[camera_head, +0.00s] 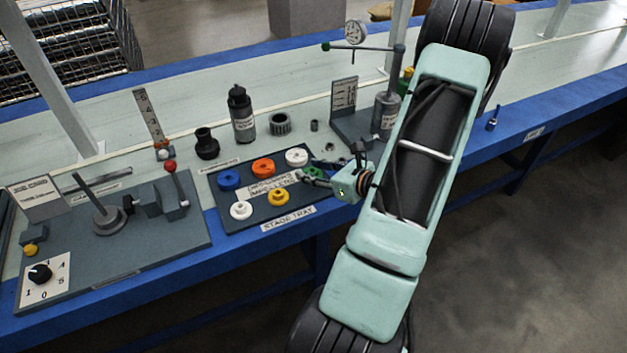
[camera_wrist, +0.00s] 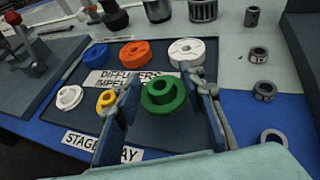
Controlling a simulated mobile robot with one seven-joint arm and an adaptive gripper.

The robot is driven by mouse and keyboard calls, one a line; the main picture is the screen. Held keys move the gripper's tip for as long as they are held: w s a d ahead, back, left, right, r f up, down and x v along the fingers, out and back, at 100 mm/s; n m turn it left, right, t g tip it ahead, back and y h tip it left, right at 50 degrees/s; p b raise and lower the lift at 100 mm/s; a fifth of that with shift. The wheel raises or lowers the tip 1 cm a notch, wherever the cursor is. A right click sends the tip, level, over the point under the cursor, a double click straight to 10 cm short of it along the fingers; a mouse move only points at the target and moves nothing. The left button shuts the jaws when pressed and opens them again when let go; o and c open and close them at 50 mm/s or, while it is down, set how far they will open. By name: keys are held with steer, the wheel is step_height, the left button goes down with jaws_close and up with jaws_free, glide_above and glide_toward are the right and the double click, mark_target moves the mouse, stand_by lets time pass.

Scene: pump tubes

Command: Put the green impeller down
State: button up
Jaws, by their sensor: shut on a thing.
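The green impeller (camera_wrist: 162,97) is a round, stepped disc with a hole in its middle. In the wrist view it sits between the two fingers of my gripper (camera_wrist: 163,103), which is shut on it. In the head view my gripper (camera_head: 312,177) is at the right end of the stage tray (camera_head: 232,212), and the impeller is mostly hidden there. I cannot tell whether the impeller touches the tray. The tray also holds a blue part (camera_head: 229,180), an orange part (camera_head: 263,168), a white part (camera_head: 296,157), a yellow part (camera_head: 278,197) and another white part (camera_head: 241,210).
A black bottle (camera_head: 241,115), a black fitting (camera_head: 207,145) and a grey ring gear (camera_head: 279,124) stand behind the tray. A gauge stand (camera_head: 352,125) is at the right. A fixture board (camera_head: 120,240) lies at the left. Small grey rings (camera_wrist: 264,91) lie right of the tray.

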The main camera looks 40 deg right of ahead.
mark_target(315, 186)
steer(key=shift+w+d+f+b, duration=0.15)
steer(key=shift+f+b, duration=0.1)
steer(key=shift+f, duration=0.7)
steer(key=shift+s+d+f+b, duration=0.1)
steer(key=shift+f+b, duration=0.15)
steer(key=shift+f, duration=0.7)
steer(key=shift+f, duration=0.1)
steer(key=shift+f, duration=0.15)
steer(key=o, duration=1.4)
steer(key=shift+o, duration=0.2)
steer(key=shift+r, duration=0.25)
steer(key=shift+s+d+r, duration=0.1)
steer(key=shift+s+r, duration=0.1)
steer(key=p+v, duration=0.2)
steer(key=v, duration=0.9)
steer(key=shift+s, duration=0.3)
